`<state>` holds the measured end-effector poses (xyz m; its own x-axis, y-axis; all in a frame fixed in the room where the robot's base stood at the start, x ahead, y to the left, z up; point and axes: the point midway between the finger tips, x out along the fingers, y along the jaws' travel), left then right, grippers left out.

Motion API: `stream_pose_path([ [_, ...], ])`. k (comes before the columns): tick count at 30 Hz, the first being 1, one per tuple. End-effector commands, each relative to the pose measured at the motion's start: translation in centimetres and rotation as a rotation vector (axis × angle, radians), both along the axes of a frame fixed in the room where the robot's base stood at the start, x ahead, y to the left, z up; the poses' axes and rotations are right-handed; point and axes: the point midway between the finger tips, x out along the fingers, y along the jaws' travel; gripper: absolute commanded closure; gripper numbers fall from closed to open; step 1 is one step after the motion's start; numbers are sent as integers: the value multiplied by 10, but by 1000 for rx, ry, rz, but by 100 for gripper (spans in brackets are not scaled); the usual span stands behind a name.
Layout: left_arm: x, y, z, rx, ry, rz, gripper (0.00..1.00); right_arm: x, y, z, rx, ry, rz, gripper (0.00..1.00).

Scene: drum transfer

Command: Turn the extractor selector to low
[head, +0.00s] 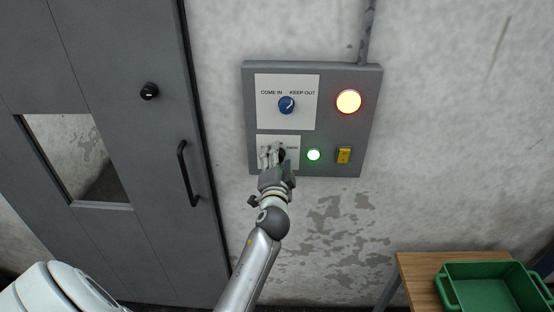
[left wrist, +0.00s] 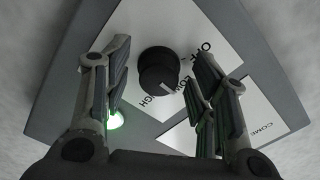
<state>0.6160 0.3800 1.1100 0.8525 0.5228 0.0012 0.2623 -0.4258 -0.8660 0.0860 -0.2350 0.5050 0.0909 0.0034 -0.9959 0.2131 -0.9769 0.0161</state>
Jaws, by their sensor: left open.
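The extractor selector is a black knob (left wrist: 158,68) on a white label plate (left wrist: 190,25) in the left wrist view. Its white pointer mark faces down and slightly right, towards the printed words; OFF is legible, and I cannot tell exactly which word it meets. In the head view the knob (head: 282,154) is mostly hidden behind my left gripper (head: 271,156). My left gripper (left wrist: 160,85) is open, with one finger on each side of the knob and visible gaps between. My right gripper is not in view.
A grey door (head: 120,150) is left; a green crate (head: 443,291) sits lower right.

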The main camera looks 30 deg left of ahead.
Motion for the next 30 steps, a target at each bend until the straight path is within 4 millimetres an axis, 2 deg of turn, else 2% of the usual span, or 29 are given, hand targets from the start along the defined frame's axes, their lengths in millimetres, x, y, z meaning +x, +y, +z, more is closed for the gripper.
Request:
stream_pose_path([
  [15,-57,-35,-1,-2,1,0,47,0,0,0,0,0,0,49],
  [30,-62,-38,0,0,-1,1,47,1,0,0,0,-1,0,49],
])
